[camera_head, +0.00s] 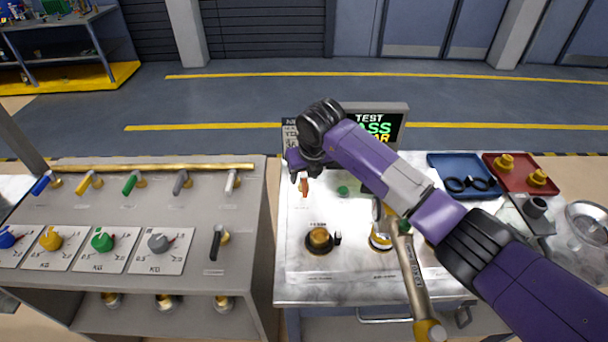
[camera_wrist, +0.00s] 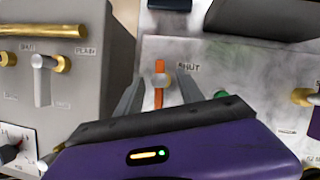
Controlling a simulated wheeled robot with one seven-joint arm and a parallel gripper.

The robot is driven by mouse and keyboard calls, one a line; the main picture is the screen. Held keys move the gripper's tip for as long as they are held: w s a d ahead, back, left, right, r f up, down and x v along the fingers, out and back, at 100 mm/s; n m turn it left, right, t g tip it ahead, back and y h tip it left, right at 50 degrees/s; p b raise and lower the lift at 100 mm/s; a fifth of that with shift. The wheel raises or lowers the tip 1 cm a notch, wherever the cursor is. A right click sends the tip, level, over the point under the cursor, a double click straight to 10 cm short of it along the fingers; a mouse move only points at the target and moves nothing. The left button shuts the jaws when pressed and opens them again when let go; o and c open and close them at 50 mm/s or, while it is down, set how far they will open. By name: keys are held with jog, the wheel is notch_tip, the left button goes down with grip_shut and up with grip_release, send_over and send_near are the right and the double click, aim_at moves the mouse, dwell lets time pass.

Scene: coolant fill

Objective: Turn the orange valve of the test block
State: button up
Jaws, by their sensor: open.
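The orange valve (camera_head: 304,187) is a small lever at the back left of the pale metal test block (camera_head: 345,290), partly hidden by my gripper in the head view. In the wrist view the orange valve (camera_wrist: 158,98) shows as a straight handle pointing toward my wrist, with a pale round hub at its far end and a "SHUT" label beside it. My gripper (camera_head: 302,174) is over the valve. In the wrist view my open gripper (camera_wrist: 159,88) has one finger on each side of the handle, with visible gaps. I cannot tell the height of the fingertips over it.
A screen (camera_head: 385,128) stands behind, partly covered by my arm. A green button (camera_head: 343,190) is right of the valve. A brass fitting (camera_head: 319,238) and a hose-like tool (camera_head: 412,270) are nearer. A grey panel (camera_head: 210,275) with several coloured levers stands left, across a narrow gap.

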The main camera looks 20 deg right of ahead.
jog(key=shift+x, duration=0.85)
jog(key=shift+c, duration=0.5)
grip_shut()
